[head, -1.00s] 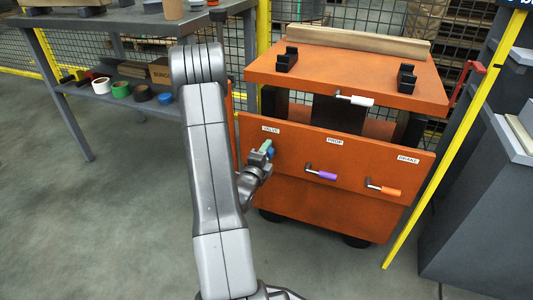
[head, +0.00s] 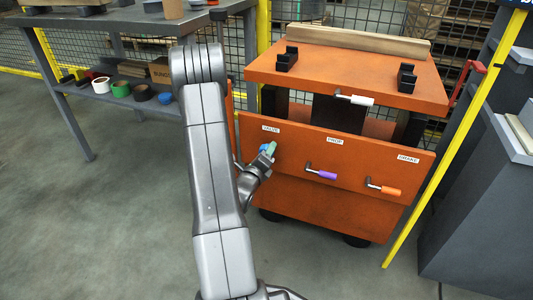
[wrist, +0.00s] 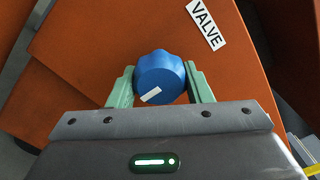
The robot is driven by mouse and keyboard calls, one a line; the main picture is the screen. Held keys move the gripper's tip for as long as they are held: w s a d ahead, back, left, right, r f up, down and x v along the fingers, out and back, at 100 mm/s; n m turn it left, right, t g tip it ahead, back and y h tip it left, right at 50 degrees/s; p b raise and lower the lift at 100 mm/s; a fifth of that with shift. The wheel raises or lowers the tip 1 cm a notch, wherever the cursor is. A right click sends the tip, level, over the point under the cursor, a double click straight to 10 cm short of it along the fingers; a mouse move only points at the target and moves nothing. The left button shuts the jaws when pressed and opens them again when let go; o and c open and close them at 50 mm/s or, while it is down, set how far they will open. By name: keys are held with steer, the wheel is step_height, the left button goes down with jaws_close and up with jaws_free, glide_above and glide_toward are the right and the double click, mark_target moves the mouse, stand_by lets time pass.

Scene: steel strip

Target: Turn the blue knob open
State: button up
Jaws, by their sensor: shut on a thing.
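The blue knob (wrist: 160,72) sits on the orange panel (wrist: 100,35) beside the VALVE label (wrist: 206,24). It has a lobed rim and a white mark, which points to the lower left in the wrist view. My gripper (wrist: 160,88) is shut on the knob, with one green finger on each side. In the head view the knob (head: 264,148) is partly hidden by my gripper (head: 268,150), which reaches the panel under the VALVE label (head: 271,128).
A purple handle (head: 327,175) marked PROP and an orange handle (head: 391,191) marked BRAKE stick out to the right. A white handle (head: 361,100) is above. A grey shelf bench (head: 130,100) with tape rolls stands at the left, a yellow post (head: 455,140) at the right.

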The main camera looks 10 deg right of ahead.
stand_by(0.4)
steer(key=o, duration=1)
steer(key=shift+c, duration=0.2)
steer(key=p+v, duration=0.1)
steer(key=v, duration=1.2)
steer(key=shift+s+a, duration=0.25)
steer(key=shift+s, duration=0.05)
steer(key=b+x, duration=0.1)
steer(key=x, duration=1.3)
steer(key=shift+s, duration=0.1)
